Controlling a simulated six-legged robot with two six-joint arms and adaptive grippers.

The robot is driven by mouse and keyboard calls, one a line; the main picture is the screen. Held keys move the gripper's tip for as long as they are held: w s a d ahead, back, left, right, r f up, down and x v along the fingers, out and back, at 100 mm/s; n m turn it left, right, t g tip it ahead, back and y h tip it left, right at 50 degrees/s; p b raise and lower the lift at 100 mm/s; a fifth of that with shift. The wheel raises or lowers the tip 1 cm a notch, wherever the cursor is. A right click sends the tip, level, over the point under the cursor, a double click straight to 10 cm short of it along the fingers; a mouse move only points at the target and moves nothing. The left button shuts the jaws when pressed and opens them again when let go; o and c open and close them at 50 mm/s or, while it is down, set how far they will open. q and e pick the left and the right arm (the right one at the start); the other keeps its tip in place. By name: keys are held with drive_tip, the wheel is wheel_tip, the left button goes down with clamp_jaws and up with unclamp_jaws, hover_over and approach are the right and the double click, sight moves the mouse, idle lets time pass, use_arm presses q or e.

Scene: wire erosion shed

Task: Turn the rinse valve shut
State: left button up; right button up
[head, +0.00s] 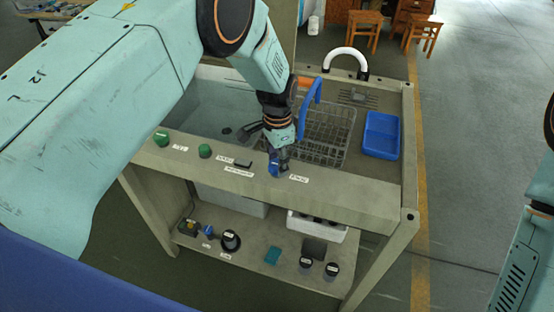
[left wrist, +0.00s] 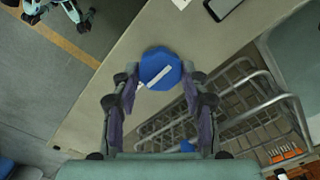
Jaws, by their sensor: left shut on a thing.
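The rinse valve is a blue faceted knob (head: 273,166) on the front rail of the bench, beside a small white label (head: 299,178). In the left wrist view the blue knob (left wrist: 160,67) shows a white pointer line, slanting up to the right. My left gripper (head: 280,160) comes down on the knob from above and is shut on it. Its two fingers (left wrist: 160,84) stand on either side of the knob and partly hide it in the head view. My right gripper is out of view.
Two green knobs (head: 205,151) sit on the same rail to the left. A blue tray (head: 381,135) lies to the right. A lower shelf (head: 255,255) holds small parts.

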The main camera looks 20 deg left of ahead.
use_arm(q)
drive_tip(key=shift+w+d+r, duration=0.1)
drive_tip(key=shift+w, duration=0.05)
drive_tip(key=o, duration=1.1)
drive_tip(key=shift+o, duration=0.2)
drive_tip(key=shift+r, duration=0.15)
wheel_tip(320, 180, up, 12)
drive_tip(key=shift+f, duration=0.25)
